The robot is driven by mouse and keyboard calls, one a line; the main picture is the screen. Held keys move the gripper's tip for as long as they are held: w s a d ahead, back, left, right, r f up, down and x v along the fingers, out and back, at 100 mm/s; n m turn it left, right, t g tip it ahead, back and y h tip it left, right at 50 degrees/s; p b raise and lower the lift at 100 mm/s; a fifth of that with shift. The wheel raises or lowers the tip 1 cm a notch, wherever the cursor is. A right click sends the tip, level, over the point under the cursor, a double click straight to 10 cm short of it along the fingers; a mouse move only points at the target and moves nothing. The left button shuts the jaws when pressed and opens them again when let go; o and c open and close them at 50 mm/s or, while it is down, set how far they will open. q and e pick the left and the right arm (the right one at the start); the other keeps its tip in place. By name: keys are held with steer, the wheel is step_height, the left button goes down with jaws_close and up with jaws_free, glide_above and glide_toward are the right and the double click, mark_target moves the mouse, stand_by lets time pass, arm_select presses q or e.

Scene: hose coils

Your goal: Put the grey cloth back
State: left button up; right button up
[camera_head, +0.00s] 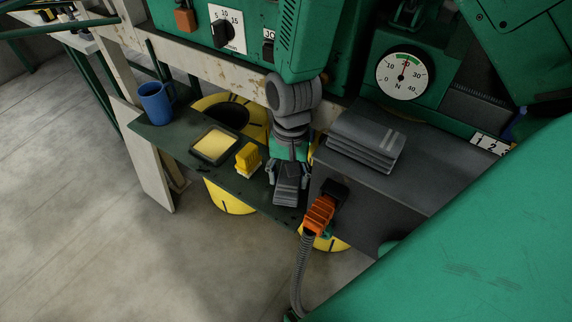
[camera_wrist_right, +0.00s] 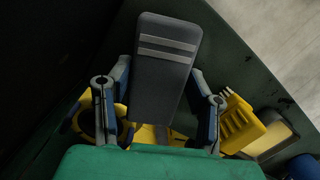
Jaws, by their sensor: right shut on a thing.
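The grey cloth (camera_head: 287,193) is in my right gripper (camera_head: 288,176), over the dark shelf between the yellow brush and the grey box-like surface. In the right wrist view the cloth (camera_wrist_right: 165,65) is a flat folded pad with two light stripes, and my right gripper (camera_wrist_right: 160,95) is shut on it, with a finger on each side. I cannot tell if the cloth touches the shelf. A stack of similar grey folded cloths (camera_head: 362,142) lies on the grey surface (camera_head: 420,160), right of the gripper. My left gripper is out of view.
The dark shelf (camera_head: 180,135) bears a blue mug (camera_head: 157,102), a tray with a yellow pad (camera_head: 212,145) and a yellow brush (camera_head: 248,158). An orange connector (camera_head: 320,213) with a grey hose (camera_head: 298,270) stands out in front. Green machinery with a dial (camera_head: 403,76) is behind.

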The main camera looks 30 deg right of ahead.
steer(key=shift+a, duration=0.1)
stand_by(0.3)
steer(key=shift+f+b, duration=0.35)
steer(key=shift+f, duration=0.25)
stand_by(0.5)
steer(key=o, duration=1.1)
steer(key=shift+r, duration=0.15)
steer(key=shift+w+d+r+p, duration=0.1)
steer(key=shift+d+r+p, duration=0.05)
steer(key=shift+r+p, duration=1.15)
steer(key=shift+w+d+r+p, duration=0.1)
steer(key=shift+w+r+p, duration=0.05)
steer(key=shift+r+p, duration=1.2)
steer(key=shift+w+d+r+p, duration=0.1)
steer(key=shift+d+r+p, duration=0.05)
steer(key=shift+r+p, duration=1.15)
steer(key=shift+f, duration=0.1)
